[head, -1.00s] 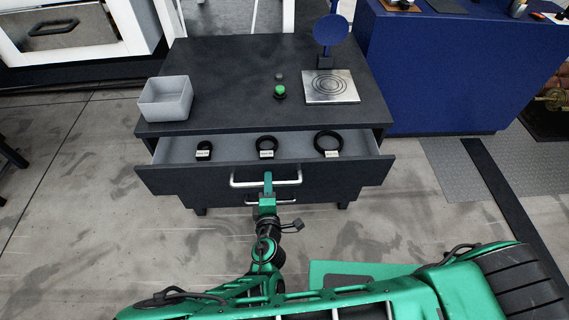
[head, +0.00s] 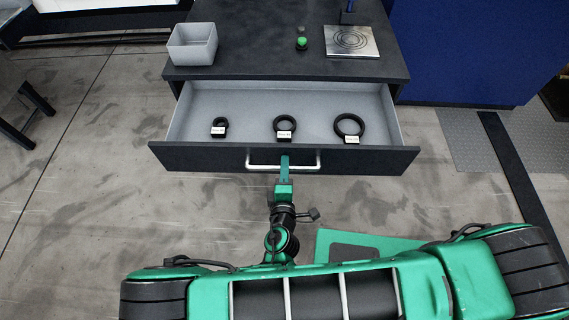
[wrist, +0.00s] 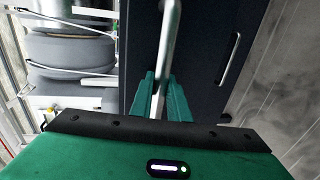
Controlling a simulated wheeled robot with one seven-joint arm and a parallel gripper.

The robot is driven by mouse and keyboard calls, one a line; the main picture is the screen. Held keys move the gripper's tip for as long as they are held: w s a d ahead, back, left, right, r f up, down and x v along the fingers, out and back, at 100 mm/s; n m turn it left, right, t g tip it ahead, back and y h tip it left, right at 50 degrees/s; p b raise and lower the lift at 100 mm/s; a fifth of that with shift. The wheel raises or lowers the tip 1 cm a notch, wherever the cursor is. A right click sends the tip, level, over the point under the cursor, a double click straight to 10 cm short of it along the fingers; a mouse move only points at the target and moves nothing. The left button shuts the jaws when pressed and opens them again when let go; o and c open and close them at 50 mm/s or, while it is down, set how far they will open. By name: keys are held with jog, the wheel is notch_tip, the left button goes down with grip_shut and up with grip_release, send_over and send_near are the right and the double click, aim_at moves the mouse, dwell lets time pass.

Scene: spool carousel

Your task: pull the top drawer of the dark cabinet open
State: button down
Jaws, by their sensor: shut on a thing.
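The dark cabinet (head: 290,68) stands ahead of me in the head view. Its top drawer (head: 200,158) is pulled well out, and its grey inside shows. The drawer's silver bar handle (head: 305,167) is on the front face. My gripper (head: 285,162) is shut on the handle near its middle. In the wrist view the green fingers of my gripper (wrist: 159,95) close around the silver handle (wrist: 168,40). Inside the drawer lie three black rings with white tags: a small one (head: 219,127), a middle one (head: 285,125) and a large one (head: 350,125).
On the cabinet top are a grey bin (head: 193,45), a green button (head: 302,43) and a metal plate with circles (head: 351,41). A blue cabinet (head: 470,50) stands at the right. A black stand (head: 35,105) is at the left. Floor beside the drawer is clear.

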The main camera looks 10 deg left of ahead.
jog(key=shift+s+a, duration=0.15)
jog(key=shift+a, duration=0.25)
jog(key=c, duration=2)
grip_release()
jog(key=shift+d, duration=0.15)
